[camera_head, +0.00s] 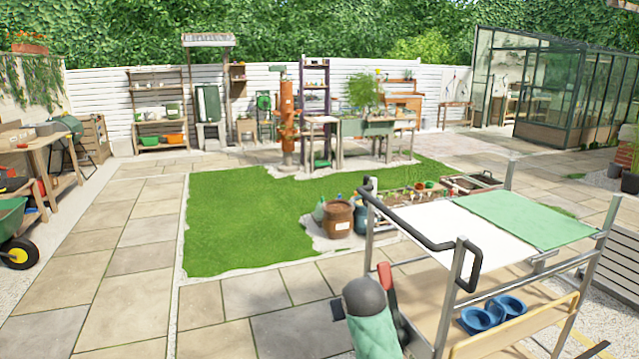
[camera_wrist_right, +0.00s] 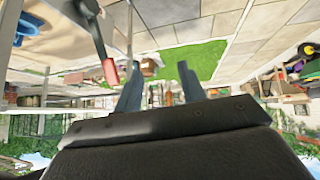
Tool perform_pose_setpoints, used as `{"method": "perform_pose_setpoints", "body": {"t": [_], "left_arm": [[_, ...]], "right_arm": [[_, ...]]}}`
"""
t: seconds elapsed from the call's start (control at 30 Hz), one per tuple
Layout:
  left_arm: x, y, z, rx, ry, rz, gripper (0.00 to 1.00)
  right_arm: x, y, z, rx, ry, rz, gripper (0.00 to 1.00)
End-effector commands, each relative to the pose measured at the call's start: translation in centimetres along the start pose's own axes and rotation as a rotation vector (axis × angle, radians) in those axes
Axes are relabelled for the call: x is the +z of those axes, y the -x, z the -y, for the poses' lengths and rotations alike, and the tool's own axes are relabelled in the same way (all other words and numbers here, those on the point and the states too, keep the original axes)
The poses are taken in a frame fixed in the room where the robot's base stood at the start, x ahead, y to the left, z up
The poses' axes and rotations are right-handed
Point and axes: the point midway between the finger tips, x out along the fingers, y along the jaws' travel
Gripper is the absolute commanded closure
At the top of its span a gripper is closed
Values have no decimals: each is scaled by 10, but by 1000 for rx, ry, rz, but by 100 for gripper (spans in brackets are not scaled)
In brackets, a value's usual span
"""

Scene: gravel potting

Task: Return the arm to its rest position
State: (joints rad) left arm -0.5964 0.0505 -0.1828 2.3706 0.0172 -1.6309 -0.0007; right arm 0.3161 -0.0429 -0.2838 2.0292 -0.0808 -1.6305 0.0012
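My right gripper (camera_wrist_right: 160,88) shows in the right wrist view, its two dark fingers spread apart with nothing between them. This view is upside down, with the lawn and paving toward the top. The gripper is in open air close to the cart. In the head view neither gripper can be made out. A grey rounded part above a green cylinder shows at the bottom, and I cannot tell whether it is mine. My left gripper is in neither view.
A cart (camera_head: 452,215) with a white and green top stands at the right front. Blue bowls (camera_head: 493,314) sit on its lower shelf. A red-handled item (camera_head: 386,280) is beside its left post. It also shows in the wrist view (camera_wrist_right: 110,72). Paving (camera_head: 110,270) at left is clear.

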Motion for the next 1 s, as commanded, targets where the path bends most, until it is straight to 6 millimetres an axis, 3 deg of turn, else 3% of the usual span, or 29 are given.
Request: {"method": "perform_pose_setpoints", "body": {"t": [0.03, 0.5, 0.77, 1.0], "left_arm": [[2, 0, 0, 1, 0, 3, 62], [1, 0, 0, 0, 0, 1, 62], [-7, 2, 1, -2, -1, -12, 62], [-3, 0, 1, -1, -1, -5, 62]], "right_arm": [[21, 6, 0, -17, -8, 4, 60], [184, 52, 1, -100, -71, 83, 60], [279, 67, 4, -103, -93, 192, 60], [379, 71, 14, -113, -105, 346, 60]]}}
